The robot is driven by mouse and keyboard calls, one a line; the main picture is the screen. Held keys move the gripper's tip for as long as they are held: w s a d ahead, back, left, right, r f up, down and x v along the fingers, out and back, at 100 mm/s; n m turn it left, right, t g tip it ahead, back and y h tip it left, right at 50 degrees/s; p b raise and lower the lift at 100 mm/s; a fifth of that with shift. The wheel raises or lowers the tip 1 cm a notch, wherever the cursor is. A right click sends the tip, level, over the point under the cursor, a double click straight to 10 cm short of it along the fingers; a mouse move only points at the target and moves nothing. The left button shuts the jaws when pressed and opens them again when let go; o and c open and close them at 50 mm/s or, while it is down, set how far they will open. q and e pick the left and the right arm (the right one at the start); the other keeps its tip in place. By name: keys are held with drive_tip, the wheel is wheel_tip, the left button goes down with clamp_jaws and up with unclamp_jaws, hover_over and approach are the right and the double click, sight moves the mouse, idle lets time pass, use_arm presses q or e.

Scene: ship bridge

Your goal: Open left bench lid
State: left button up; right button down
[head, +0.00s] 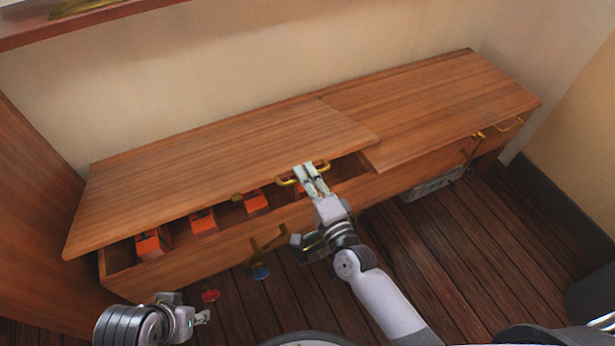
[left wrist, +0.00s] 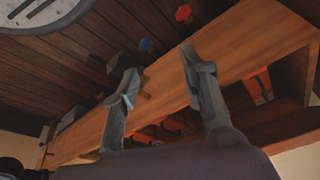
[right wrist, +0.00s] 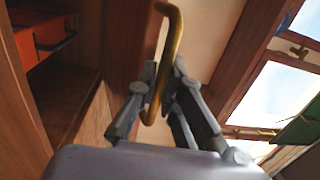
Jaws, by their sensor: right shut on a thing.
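The wooden left bench lid (head: 220,165) is partly raised at its front edge, with the bench's inside showing below it. My right gripper (head: 308,178) is at the lid's front edge, shut on the brass lid handle (head: 322,166). In the right wrist view the handle (right wrist: 172,50) passes between the fingers (right wrist: 160,95). My left gripper (head: 202,318) is low at the front left, apart from the bench. In the left wrist view its fingers (left wrist: 160,85) are spread with nothing between them.
Several orange boxes (head: 152,244) sit inside the bench. The right bench lid (head: 440,105) is down, with a brass handle (head: 509,124). A red knob (head: 210,295) and a blue knob (head: 258,272) show low before the bench. A wooden panel (head: 40,190) stands at the left.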

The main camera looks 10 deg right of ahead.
drive_tip(key=w+r+p, duration=0.1)
drive_tip(key=r+p, duration=0.1)
drive_tip(key=r, duration=0.1)
drive_tip(key=w+a+r+p, duration=0.1)
drive_tip(key=w+r+p, duration=0.1)
drive_tip(key=r, duration=0.1)
drive_tip(key=w+r+p, duration=0.1)
drive_tip(key=r+p, duration=0.2)
drive_tip(key=shift+w+a+r, duration=0.1)
drive_tip(key=shift+w+a, duration=0.1)
use_arm(q)
drive_tip(key=s+f+g, duration=0.1)
drive_tip(key=s+f, duration=0.2)
drive_tip(key=f, duration=1.8)
drive_tip(key=shift+f, duration=0.15)
use_arm(e)
drive_tip(key=shift+w+r, duration=0.2)
use_arm(q)
drive_tip(key=shift+c, duration=0.6)
